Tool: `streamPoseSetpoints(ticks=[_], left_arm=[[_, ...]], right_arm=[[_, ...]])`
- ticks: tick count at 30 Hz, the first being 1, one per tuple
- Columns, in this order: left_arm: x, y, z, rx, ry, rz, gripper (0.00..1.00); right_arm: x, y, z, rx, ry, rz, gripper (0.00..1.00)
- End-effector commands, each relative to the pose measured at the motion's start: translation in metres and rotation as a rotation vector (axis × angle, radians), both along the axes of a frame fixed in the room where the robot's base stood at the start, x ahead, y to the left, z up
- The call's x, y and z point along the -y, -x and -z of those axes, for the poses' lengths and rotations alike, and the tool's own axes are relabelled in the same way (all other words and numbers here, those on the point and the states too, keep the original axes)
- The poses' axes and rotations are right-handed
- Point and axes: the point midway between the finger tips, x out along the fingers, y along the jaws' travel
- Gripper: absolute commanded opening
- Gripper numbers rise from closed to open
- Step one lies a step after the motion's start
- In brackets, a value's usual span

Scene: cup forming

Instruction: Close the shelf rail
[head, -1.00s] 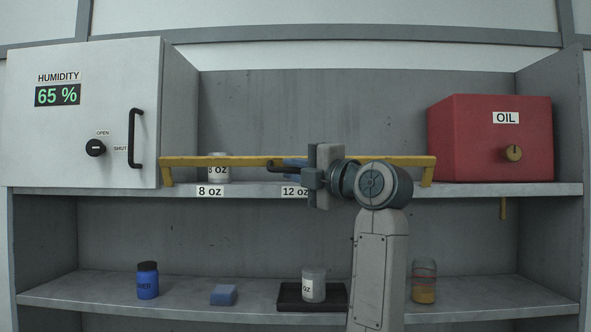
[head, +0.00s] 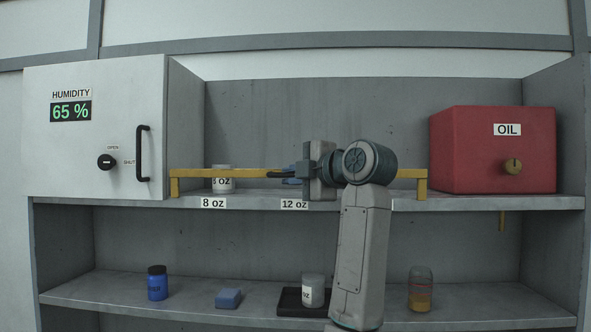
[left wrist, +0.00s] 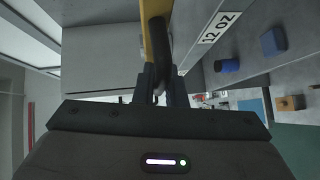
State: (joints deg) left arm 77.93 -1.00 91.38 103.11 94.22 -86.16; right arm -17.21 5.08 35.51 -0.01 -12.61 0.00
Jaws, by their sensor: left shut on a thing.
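The shelf rail (head: 245,173) is a yellow bar with a short leg at each end, along the front of the upper shelf. It spans from beside the white cabinet to the red oil box. My left gripper (head: 287,174) is at the rail's middle, shut on its dark handle. My arm hides part of the rail. In the left wrist view the yellow rail (left wrist: 147,42) and its dark handle (left wrist: 161,48) rise between my left gripper's fingers (left wrist: 160,88). My right gripper is not in view.
The white humidity cabinet (head: 90,150) is at left, the red oil box (head: 480,150) at right. The lower shelf holds a blue bottle (head: 157,287), a blue block (head: 228,298), a cup (head: 313,290) and a jar (head: 420,296).

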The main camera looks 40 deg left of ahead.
Motion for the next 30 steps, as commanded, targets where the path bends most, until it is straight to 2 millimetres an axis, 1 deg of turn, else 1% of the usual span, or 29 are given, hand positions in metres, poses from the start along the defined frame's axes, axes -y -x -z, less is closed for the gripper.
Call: streamPoseSetpoints(ticks=[1, 5, 8, 13, 14, 16, 17, 26, 29, 30], left_arm=[[-0.001, -0.001, -0.006, -0.02, 0.012, 0.0, 0.0], [-0.002, -0.003, -0.004, -0.051, 0.031, 0.001, 0.0], [-0.002, -0.003, -0.003, -0.052, 0.031, 0.001, 0.0], [-0.002, -0.003, -0.004, -0.051, 0.03, 0.0, 0.0], [-0.002, -0.003, -0.004, -0.05, 0.03, 0.0, 0.17], [-0.002, -0.002, -0.004, -0.05, 0.03, 0.0, 0.3], [-0.002, -0.002, -0.004, -0.051, 0.031, 0.0, 0.33], [0.0, -0.002, -0.003, -0.051, 0.031, 0.0, 0.33], [0.009, 0.0, -0.002, -0.05, 0.031, 0.001, 0.33], [0.015, 0.001, -0.003, -0.049, 0.032, 0.004, 0.33]], right_arm=[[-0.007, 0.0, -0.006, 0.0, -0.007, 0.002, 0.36], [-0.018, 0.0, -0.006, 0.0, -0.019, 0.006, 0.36], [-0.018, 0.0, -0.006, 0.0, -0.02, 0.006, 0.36], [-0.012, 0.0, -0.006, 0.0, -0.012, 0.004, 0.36], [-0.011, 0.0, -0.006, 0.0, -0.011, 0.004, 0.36], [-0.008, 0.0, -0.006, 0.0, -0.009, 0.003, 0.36], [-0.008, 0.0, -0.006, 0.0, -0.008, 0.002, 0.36], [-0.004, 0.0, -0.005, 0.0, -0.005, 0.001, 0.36], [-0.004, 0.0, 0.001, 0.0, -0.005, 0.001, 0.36], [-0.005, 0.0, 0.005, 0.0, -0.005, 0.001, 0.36]])
